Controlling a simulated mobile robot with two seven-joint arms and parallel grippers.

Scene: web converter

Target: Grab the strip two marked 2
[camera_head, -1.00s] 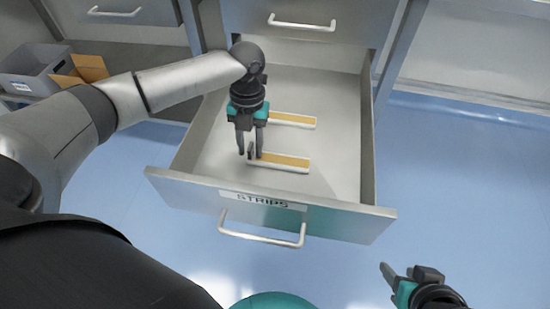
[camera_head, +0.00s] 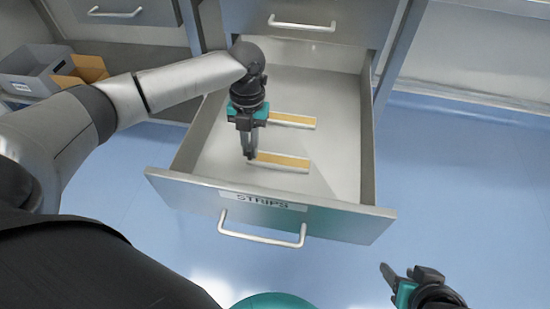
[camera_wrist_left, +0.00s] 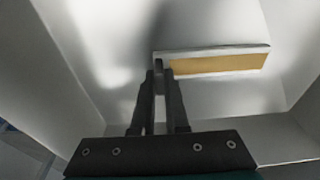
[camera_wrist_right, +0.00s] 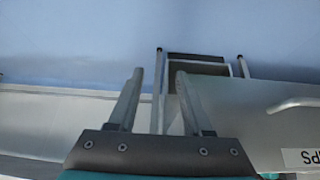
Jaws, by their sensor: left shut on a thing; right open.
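Two flat strips with white edges and tan faces lie in the open drawer. The nearer strip (camera_head: 284,162) is toward the drawer front, and the farther strip (camera_head: 293,120) lies behind it. I cannot read a number on either one. My left gripper (camera_head: 250,157) points down into the drawer and is shut on the left end of the nearer strip, which also shows in the left wrist view (camera_wrist_left: 216,65). The fingers (camera_wrist_left: 161,68) hide that end. My right gripper (camera_head: 390,280) is open and empty, outside the drawer to the lower right.
The drawer (camera_head: 335,165) has a front panel labelled STRIPS and a bar handle (camera_head: 262,239). Its side walls stand on both sides of my left gripper. A grey bin (camera_head: 35,72) with an open box (camera_head: 88,68) is at the far left. The blue floor (camera_head: 460,170) on the right is clear.

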